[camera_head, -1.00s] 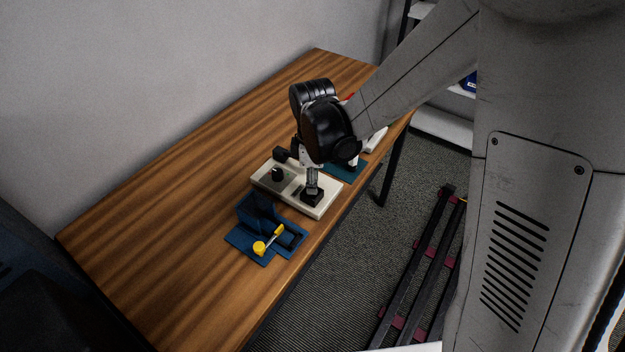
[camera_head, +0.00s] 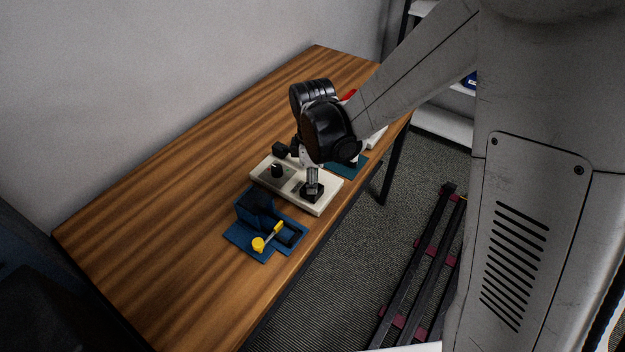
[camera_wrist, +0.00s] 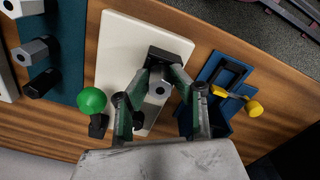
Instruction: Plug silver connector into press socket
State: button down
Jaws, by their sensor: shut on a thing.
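The silver connector (camera_head: 312,182) is a small upright metal piece on the black press socket (camera_head: 318,193). The socket sits on the front part of a white press base (camera_head: 330,197). My gripper (camera_head: 311,168) points down over the socket, shut on the connector. In the wrist view, the connector's hexagonal end (camera_wrist: 159,89) shows between my fingertips (camera_wrist: 160,78), against the black socket block (camera_wrist: 165,54). I cannot tell how deep the connector sits.
A blue holder (camera_head: 246,244) with a yellow-ended part (camera_head: 259,244) stands close in front of the base. A teal board (camera_wrist: 68,40) with dark and silver hexagonal pieces lies on the other side. The wooden table (camera_head: 170,225) has free room at the left and back.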

jog(key=c, duration=0.9)
grip_release()
jog(key=shift+r+p, duration=1.9)
jog(key=shift+r, duration=1.55)
